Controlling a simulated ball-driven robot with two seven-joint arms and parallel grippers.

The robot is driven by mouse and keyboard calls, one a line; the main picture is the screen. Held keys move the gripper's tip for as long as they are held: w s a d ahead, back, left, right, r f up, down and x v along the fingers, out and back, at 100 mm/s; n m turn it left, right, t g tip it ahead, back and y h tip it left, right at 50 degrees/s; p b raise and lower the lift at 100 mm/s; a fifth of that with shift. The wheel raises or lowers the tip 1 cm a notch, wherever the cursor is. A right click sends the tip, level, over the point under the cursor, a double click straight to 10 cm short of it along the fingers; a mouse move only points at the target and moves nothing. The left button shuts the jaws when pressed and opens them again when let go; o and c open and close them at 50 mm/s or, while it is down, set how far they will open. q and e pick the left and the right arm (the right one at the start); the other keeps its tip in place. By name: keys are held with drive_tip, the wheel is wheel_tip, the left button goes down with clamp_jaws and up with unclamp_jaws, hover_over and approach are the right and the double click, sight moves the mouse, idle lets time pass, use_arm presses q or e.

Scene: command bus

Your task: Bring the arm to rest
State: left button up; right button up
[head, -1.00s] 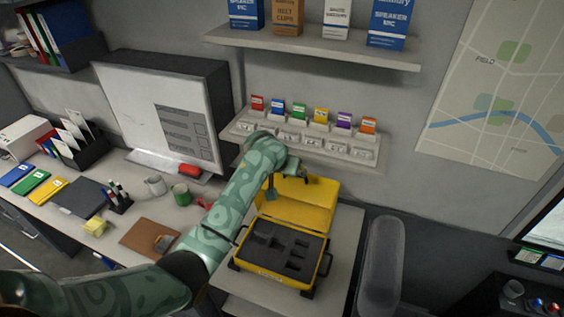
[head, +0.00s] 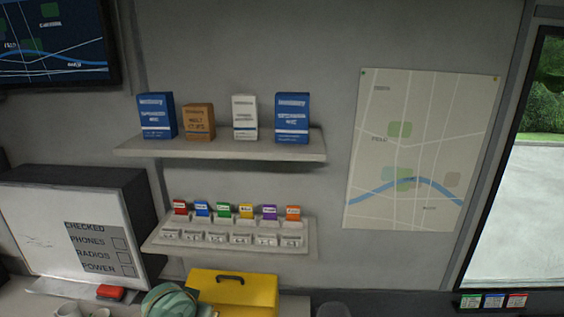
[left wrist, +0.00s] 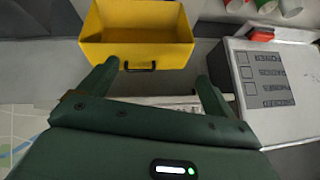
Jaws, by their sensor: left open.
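In the left wrist view my left gripper (left wrist: 156,72) is open, with its two green fingers apart and nothing between them. Beyond the fingertips is the open lid of the yellow case (left wrist: 140,20), its hollow inner side and black handle showing. In the head view the lid (head: 250,294) shows at the bottom edge; the rest of the case is out of frame. A green patterned part of my left arm shows at the bottom, left of the lid. Its gripper is not visible there. My right gripper is in neither view.
A small shelf with coloured cards (head: 230,238) is on the wall above the case. A higher shelf (head: 225,147) holds several boxes. A whiteboard (head: 75,235) stands at left, with a red eraser (head: 110,292) before it. A map (head: 420,150) hangs at right.

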use_arm(q)
drive_tip(key=s+a+m+y, duration=0.2)
drive_tip(key=s+a+m, duration=0.1)
drive_tip(key=s, duration=1)
drive_tip(key=s+a+m+y, duration=0.15)
drive_tip(key=s+a, duration=0.25)
drive_tip(key=s, duration=0.8)
drive_tip(key=s+d+f+g+h+b, duration=0.25)
drive_tip(key=f+b, duration=0.65)
drive_tip(key=f, duration=1.3)
drive_tip(key=s+d+f+g+h+b, duration=0.1)
drive_tip(key=s+d+f+b, duration=0.2)
drive_tip(key=f+b, duration=1.25)
drive_tip(key=s+f+n+g+b, duration=0.1)
drive_tip(key=s+f+b, duration=0.1)
drive_tip(key=s+f, duration=0.4)
drive_tip(key=s+f+g+b, duration=0.1)
drive_tip(key=s+f, duration=0.5)
drive_tip(key=f, duration=1)
drive_tip(key=s+f+n+g+h+b, duration=0.1)
drive_tip(key=s+f+b, duration=0.2)
drive_tip(key=s+f, duration=0.4)
wheel_tip(320, 180, down, 5)
drive_tip(key=shift+a+r+n, duration=0.1)
drive_tip(key=shift+a+n, duration=0.2)
drive_tip(key=shift+n, duration=0.05)
drive_tip(key=shift+w, duration=0.1)
